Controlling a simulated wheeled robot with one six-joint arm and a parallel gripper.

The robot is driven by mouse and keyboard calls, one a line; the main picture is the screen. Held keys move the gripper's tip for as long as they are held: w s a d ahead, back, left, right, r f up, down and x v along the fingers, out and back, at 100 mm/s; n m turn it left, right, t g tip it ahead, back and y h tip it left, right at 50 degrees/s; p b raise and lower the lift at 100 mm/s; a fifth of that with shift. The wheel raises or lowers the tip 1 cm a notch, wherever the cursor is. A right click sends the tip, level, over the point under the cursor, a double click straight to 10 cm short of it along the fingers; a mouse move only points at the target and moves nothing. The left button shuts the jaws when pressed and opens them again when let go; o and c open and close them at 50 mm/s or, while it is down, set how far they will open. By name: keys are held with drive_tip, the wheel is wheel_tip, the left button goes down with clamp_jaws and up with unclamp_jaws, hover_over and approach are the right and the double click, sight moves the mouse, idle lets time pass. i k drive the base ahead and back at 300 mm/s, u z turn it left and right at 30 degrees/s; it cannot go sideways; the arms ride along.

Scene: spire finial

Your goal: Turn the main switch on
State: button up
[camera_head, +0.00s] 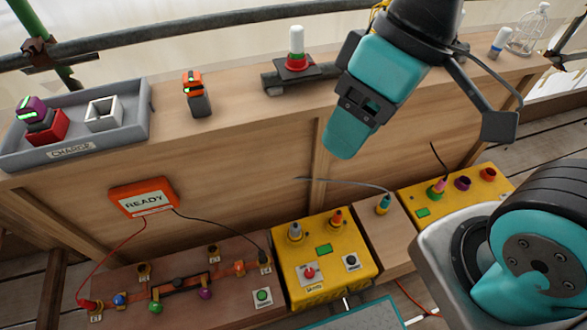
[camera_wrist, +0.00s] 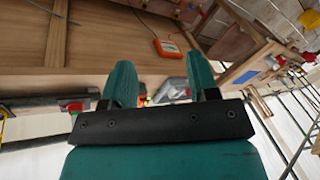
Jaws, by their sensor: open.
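My gripper (camera_head: 346,138) hangs in the air in front of the wooden bench's back panel, above and apart from the yellow box. In the wrist view my gripper (camera_wrist: 162,80) shows two teal fingers spread apart with nothing held between them. A yellow control box (camera_head: 323,286) stands low at the centre, with a red button (camera_head: 309,272), a black control (camera_head: 351,262), a green panel and two upright plugs on top. The labels are too small to read, so I cannot tell which control is the main switch. A green round button (camera_head: 262,297) is on the wooden board beside it.
A second yellow box (camera_head: 462,192) is at right. A grey CHARGE tray (camera_head: 130,130), an orange-black device (camera_head: 196,94) and a red-white-green piece (camera_head: 297,50) stand on the upper ledge.

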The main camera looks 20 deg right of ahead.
sight(309, 273)
drive_tip(key=k, duration=1.1)
drive_tip(key=u, duration=0.4)
drive_tip(key=i, duration=0.6)
drive_tip(key=z, duration=0.4)
drive_tip(key=k, duration=0.3)
drive_tip(key=u, duration=0.55)
